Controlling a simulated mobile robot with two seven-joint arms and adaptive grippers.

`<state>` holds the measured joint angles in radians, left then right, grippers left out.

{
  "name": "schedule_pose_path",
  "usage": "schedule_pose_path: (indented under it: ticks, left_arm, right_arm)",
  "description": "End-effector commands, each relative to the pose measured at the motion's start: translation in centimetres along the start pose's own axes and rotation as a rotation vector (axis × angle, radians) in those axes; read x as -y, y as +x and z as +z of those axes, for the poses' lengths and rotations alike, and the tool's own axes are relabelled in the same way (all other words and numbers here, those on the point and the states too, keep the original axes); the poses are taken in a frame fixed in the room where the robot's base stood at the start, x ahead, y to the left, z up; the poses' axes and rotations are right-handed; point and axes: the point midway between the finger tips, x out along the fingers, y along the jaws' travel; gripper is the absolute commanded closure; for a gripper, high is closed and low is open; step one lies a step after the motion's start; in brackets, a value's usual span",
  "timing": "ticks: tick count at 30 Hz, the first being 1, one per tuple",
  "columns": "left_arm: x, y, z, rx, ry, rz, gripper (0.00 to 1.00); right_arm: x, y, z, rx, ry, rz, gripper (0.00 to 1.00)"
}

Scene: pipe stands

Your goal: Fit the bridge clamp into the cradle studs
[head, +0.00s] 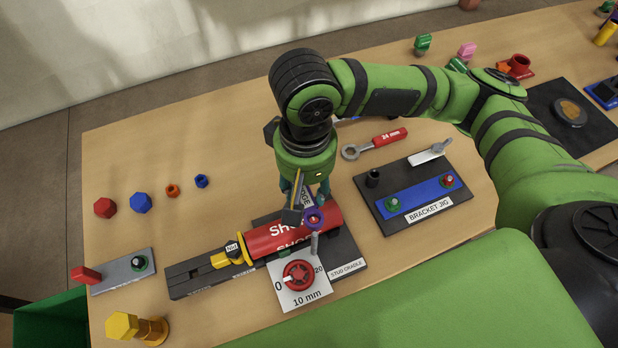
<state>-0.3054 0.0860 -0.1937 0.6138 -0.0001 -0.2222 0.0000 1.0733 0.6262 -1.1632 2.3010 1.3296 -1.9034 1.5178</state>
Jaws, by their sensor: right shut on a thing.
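My right gripper (304,198) comes down over the stud cradle (349,251) and is shut on the bridge clamp, a purple piece whose ring end (313,218) shows below the fingers. The clamp's body is mostly hidden by the fingers; part of a white label shows between them. A grey upright stud (314,243) stands just below the ring in the picture. I cannot tell whether the ring is around the stud or above it. The red pipe (262,241) lies across the cradle under the clamp. The other stud is hidden. My left gripper is not in view.
A dark rail with a yellow nut piece (232,252) meets the pipe's left end. A red dial on a white 10 mm card (299,281) sits in front. The bracket jig (430,207) and a red-handled wrench (389,138) lie right.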

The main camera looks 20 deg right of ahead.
Motion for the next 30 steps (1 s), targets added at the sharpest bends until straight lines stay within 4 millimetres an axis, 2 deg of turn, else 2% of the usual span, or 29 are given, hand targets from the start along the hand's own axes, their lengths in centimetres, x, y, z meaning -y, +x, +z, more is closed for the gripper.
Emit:
schedule_pose_path:
  ticks: [8,9,18,24,30]
  left_arm:
    - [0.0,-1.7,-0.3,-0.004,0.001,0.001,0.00]
    - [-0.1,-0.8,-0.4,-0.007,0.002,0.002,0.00]
    - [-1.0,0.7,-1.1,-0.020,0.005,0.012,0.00]
    - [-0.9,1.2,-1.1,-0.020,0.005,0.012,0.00]
    - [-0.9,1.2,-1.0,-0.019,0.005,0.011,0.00]
  right_arm:
    - [-0.1,-0.3,0.0,0.002,0.000,0.000,0.96]
    - [-0.1,0.8,0.0,0.002,0.000,0.000,0.96]
    - [0.0,4.1,0.0,0.001,0.000,-0.001,0.96]
    - [0.0,5.3,0.0,0.000,0.001,-0.001,0.96]
    - [0.0,5.6,0.0,0.000,0.000,-0.001,0.96]
